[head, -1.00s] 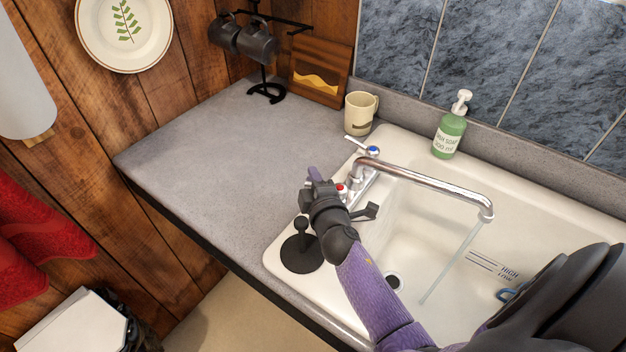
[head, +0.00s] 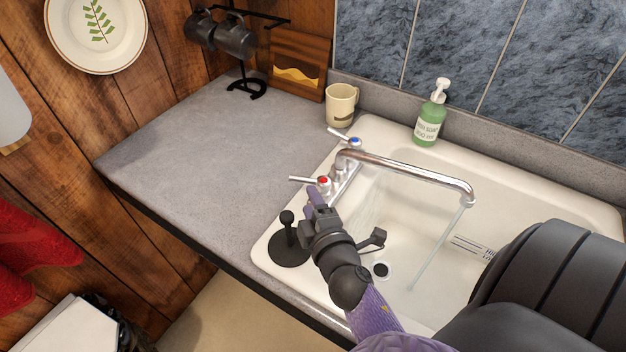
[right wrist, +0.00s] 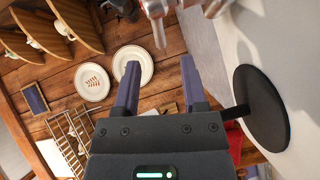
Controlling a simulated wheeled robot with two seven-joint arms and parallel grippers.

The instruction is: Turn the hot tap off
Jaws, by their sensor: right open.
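The hot tap (head: 324,184) has a red-marked top and a metal lever that points left, at the left rim of the white sink (head: 400,195). Water (head: 436,248) runs from the chrome spout (head: 410,170) into the sink. The blue-marked cold tap (head: 354,143) stands behind it. My right gripper (head: 316,198) is open just in front of the hot tap, its fingers partly hidden. In the right wrist view its two purple fingers (right wrist: 158,85) are apart with nothing between them, and chrome tap parts (right wrist: 156,20) show beyond them. My left gripper is not in view.
A black round-based stopper (head: 290,248) stands on the sink's left corner, close to my right gripper. A cream mug (head: 341,105) and a green soap bottle (head: 430,118) stand behind the sink. The grey counter (head: 215,150) to the left is mostly clear.

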